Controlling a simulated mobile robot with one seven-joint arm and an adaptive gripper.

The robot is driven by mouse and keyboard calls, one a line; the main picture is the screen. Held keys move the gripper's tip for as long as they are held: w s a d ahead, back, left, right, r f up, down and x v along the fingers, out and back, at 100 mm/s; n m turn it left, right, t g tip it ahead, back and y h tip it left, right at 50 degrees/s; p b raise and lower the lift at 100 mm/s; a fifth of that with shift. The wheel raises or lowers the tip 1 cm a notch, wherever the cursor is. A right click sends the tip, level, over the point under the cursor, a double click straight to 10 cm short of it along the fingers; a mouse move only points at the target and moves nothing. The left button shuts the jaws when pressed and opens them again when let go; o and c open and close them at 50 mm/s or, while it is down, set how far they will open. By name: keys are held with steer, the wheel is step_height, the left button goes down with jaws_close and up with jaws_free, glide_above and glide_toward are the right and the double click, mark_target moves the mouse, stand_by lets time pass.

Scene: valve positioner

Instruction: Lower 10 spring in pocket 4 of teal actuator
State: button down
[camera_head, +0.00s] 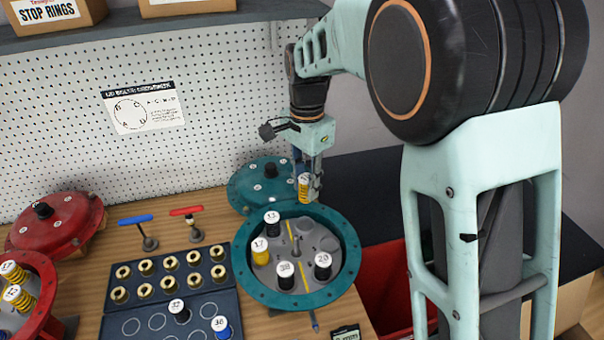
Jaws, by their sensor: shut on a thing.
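The teal actuator (353,258) stands open on the bench, with its round interior showing. Inside it stand a yellow spring marked 17 (260,252) and dark springs that seem marked 13 (272,225), 38 (285,276) and 20 (323,267). Bare grey pocket places show at its back and right; pocket numbers cannot be read. My gripper (309,186) points down above the actuator's back rim, shut on a yellow spring (304,189) with a white top. The held spring is upright and its marking is too small to read.
The teal lid (245,189) lies behind the actuator. A dark tray (150,299) with brass bushings and springs is at left. Blue (135,220) and red (186,210) T-handles stand behind it. A red lid (60,225) and red actuator (40,265) are far left.

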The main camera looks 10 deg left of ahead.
steer(key=shift+f, duration=0.6)
steer(key=shift+a+f+b, duration=0.1)
steer(key=shift+f+b, duration=1.95)
steer(key=shift+f, duration=0.95)
steer(key=shift+f, duration=0.25)
steer(key=shift+f+b, duration=0.3)
steer(key=shift+f+b, duration=0.65)
steer(key=shift+f, duration=0.4)
steer(key=c, duration=1.5)
jaws_free()
steer(key=shift+r, duration=0.1)
